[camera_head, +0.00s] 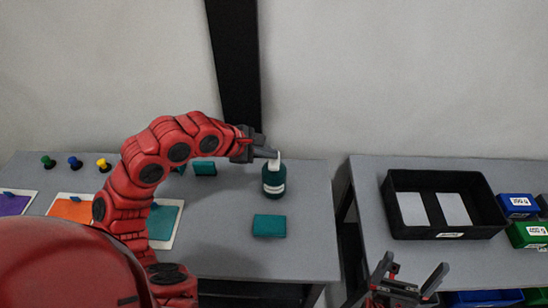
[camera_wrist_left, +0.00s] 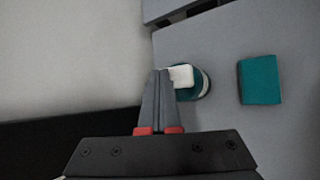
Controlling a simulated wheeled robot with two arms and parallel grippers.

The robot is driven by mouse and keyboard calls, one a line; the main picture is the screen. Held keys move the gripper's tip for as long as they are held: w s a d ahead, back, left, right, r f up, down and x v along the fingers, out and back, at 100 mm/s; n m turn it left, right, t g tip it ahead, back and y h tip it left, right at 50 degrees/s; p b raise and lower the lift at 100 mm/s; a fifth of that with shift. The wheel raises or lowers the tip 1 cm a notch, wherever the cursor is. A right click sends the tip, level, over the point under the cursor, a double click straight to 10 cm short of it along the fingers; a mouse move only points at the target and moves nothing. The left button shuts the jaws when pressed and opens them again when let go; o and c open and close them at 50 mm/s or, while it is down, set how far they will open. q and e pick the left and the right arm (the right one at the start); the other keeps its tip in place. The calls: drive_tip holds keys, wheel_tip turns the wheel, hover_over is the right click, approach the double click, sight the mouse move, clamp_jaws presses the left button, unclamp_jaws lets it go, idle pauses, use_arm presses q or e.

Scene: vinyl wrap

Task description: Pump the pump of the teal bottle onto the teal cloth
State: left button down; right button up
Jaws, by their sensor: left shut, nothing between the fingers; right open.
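The teal bottle (camera_head: 274,181) stands upright on the left grey table, with a white pump head (camera_head: 274,160) on top. The teal cloth (camera_head: 269,226) lies flat on the table in front of the bottle. My left gripper (camera_head: 272,153) is shut and empty, with its fingertips at the pump head. In the left wrist view the shut fingers (camera_wrist_left: 162,75) overlap the left edge of the white pump head (camera_wrist_left: 182,76), and the teal cloth (camera_wrist_left: 260,81) lies to the right. I cannot tell whether they touch the pump. My right gripper (camera_head: 408,272) is open and empty at the bottom.
Another teal block (camera_head: 204,168) stands behind my left arm. Green, blue and yellow knobs (camera_head: 75,162) and coloured sheets (camera_head: 70,208) are at the left. A gap separates the right table, which holds a black tray (camera_head: 444,235) and blue and green boxes (camera_head: 518,205).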

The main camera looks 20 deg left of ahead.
sight(270, 160)
use_arm(q)
drive_tip(key=shift+f+b, duration=0.35)
drive_tip(key=shift+b, duration=0.05)
drive_tip(key=shift+r, duration=0.15)
idle(0.5)
drive_tip(key=shift+r, duration=1.1)
drive_tip(key=shift+r, duration=0.15)
drive_tip(key=shift+r, duration=2.4)
